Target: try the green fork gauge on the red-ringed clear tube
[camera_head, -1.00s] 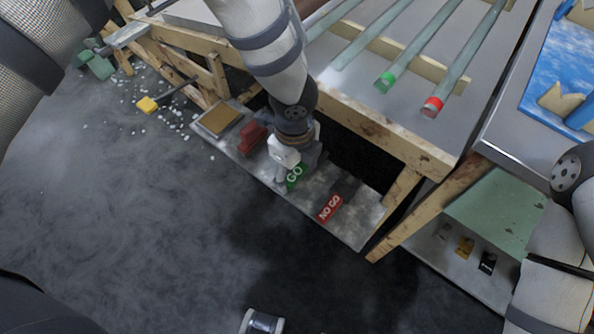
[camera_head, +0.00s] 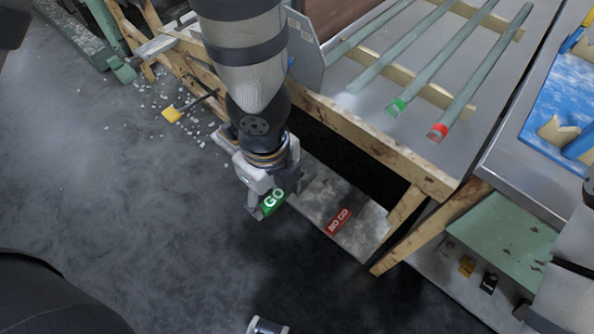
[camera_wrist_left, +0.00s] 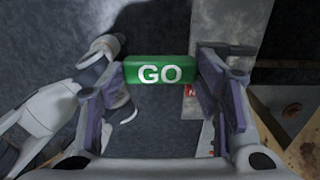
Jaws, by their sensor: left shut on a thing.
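The green fork gauge (camera_head: 273,201), lettered GO, is held in my left gripper (camera_head: 266,204), low beside the shelf under the bench. In the left wrist view the gauge (camera_wrist_left: 160,70) spans between the two fingers, its lettered face showing; its fork prongs cannot be made out. The red-ringed clear tube (camera_head: 484,70) lies on the bench top at the right of a row of tubes, its red end toward the front edge. The gripper and gauge are well apart from it, to its lower left.
A red NO GO gauge (camera_head: 339,221) lies on the low shelf (camera_head: 320,188). A green-ringed tube (camera_head: 440,55) lies left of the red-ringed one. The bench's wooden front rail (camera_head: 365,142) stands between gripper and tubes. Open floor (camera_head: 120,220) lies to the left.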

